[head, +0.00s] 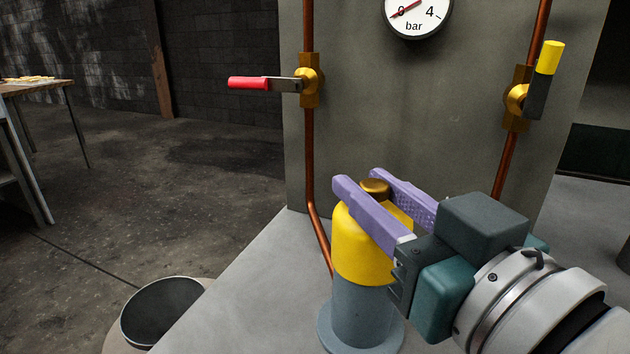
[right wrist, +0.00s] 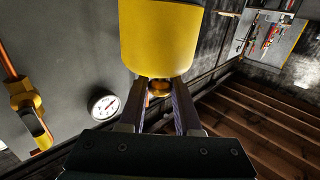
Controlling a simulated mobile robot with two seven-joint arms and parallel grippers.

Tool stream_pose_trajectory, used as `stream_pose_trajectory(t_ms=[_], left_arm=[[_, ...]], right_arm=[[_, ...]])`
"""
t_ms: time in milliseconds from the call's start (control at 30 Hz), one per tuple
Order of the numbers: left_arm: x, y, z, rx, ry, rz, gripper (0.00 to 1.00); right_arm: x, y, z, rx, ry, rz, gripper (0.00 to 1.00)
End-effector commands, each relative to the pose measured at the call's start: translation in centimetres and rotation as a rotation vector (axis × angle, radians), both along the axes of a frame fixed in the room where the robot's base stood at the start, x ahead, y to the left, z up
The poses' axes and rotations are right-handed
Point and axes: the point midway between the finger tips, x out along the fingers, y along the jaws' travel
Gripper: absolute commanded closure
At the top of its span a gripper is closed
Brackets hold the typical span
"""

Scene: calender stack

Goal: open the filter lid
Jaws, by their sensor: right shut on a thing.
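The filter has a yellow lid (head: 362,258) on an upright grey body (head: 361,314). A brass knob (head: 374,186) tops the lid, which looks seated and upright on the body. My right gripper (head: 358,180) reaches in from the right, its two purple fingers on either side of the lid's top, shut on it. Part of the top is hidden by the fingers. In the right wrist view the yellow lid (right wrist: 162,38) fills the top middle, and the brass knob (right wrist: 160,88) sits between the fingers. My left gripper is out of view.
A pressure gauge (head: 417,15) reads about 0 bar. The left valve's red lever (head: 249,83) lies across its copper pipe. The right valve's yellow-tipped lever (head: 546,75) runs along its pipe. A round bucket (head: 162,312) stands at the lower left. A table (head: 45,88) is far left.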

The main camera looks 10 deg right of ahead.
Motion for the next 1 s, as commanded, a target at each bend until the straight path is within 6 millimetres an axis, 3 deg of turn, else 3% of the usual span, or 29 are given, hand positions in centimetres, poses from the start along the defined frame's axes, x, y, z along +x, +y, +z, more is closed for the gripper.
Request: stream_pose_trajectory(t_ms=[167,1000], left_arm=[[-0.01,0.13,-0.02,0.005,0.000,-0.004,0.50],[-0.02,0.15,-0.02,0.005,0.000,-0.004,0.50]], right_arm=[[-0.01,0.01,0.00,0.000,0.000,0.000,1.00],[-0.01,0.02,0.01,0.000,0.000,0.001,1.00]])
